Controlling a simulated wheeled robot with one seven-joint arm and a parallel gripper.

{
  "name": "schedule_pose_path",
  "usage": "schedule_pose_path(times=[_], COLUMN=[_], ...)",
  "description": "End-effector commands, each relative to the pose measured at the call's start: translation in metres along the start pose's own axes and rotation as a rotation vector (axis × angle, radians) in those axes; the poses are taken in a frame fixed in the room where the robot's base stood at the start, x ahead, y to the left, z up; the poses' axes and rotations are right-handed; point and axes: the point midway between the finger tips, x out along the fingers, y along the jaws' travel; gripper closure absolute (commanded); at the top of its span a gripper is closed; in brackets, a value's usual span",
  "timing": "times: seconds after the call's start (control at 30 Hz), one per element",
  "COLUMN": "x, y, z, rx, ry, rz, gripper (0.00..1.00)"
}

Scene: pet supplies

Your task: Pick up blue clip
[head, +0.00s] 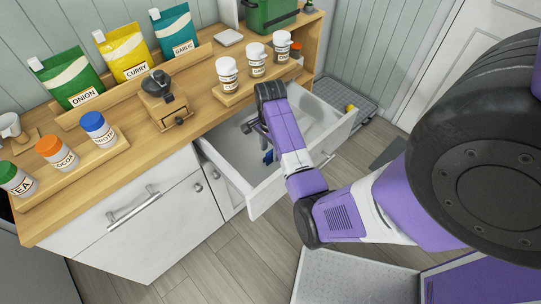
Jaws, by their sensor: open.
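A small blue object, which looks like the blue clip (268,157), lies inside the open white drawer (237,180), close to the left side of my forearm. It is partly hidden, so its exact shape is hard to tell. My gripper (249,127) is over the drawer, above and a little left of the blue clip in the picture. It is open and appears empty, apart from the clip. My purple arm reaches over the drawer's front and covers part of its inside.
The wooden counter (200,85) above the drawer holds pouches, lidded jars and a coffee grinder (163,100). Three white-lidded cups (256,60) stand on a wooden tray near my wrist. A grey tray with a yellow item (351,108) lies on the floor at the right.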

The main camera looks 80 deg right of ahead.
Motion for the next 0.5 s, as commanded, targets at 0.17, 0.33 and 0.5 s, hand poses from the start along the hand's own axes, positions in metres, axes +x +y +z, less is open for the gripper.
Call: schedule_pose_path(times=[0.17, 0.33, 0.5], x=[0.025, 0.035, 0.035], y=[-0.001, -0.002, -0.002], z=[0.001, 0.000, 0.000], rx=[-0.001, -0.001, -0.001], ry=[-0.001, 0.000, 0.000], rz=[0.003, 0.000, 0.000], gripper=[0.54, 0.54, 0.54])
